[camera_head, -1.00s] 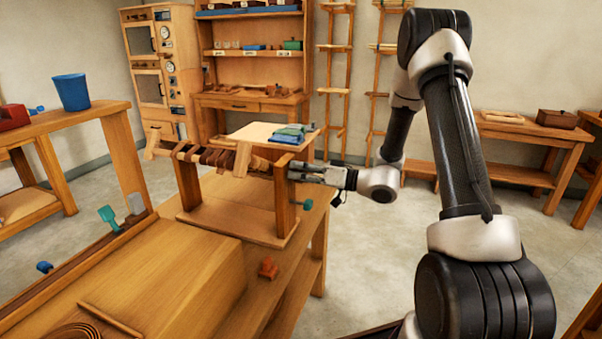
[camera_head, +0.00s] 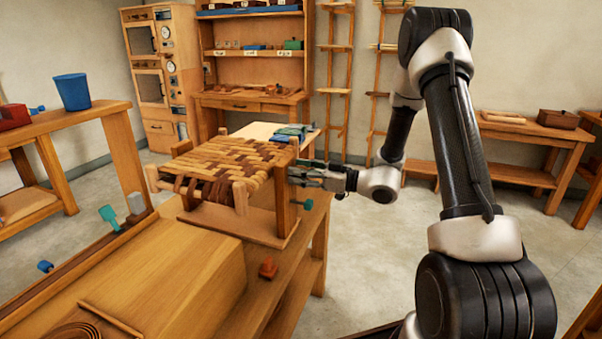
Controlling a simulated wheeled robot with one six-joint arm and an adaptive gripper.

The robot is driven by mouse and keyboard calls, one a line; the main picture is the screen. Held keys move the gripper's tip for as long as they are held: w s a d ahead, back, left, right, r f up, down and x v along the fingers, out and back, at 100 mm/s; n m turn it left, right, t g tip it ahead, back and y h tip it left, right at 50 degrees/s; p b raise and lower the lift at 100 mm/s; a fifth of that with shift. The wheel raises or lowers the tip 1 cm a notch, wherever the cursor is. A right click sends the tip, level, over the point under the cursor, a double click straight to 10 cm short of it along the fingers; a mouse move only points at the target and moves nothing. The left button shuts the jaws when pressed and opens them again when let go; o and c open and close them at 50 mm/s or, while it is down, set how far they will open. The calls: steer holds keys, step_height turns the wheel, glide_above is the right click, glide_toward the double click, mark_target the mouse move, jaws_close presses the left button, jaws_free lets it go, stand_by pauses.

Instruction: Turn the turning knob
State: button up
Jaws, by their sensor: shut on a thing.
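My gripper (camera_head: 300,174) is shut at the right post of a wooden stand (camera_head: 250,222), level with the pivot of the framed seat. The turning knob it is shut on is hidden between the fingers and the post. The woven seat (camera_head: 230,160), in tan and dark brown bark strips, hangs in its frame between the stand's posts. Its woven face is tilted up and visible, with short legs showing at its corners. A small teal knob (camera_head: 307,204) sticks out of the same post below my gripper.
The stand is on a wooden bench, with a large wooden block (camera_head: 165,280) in front. A small orange-red piece (camera_head: 268,268) lies on the bench. A pale board with teal-blue items (camera_head: 292,132) is behind the seat. Open floor lies to the right.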

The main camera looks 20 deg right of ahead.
stand_by(0.3)
steer(key=o, duration=1)
steer(key=shift+o, duration=0.2)
steer(key=v, duration=1.2)
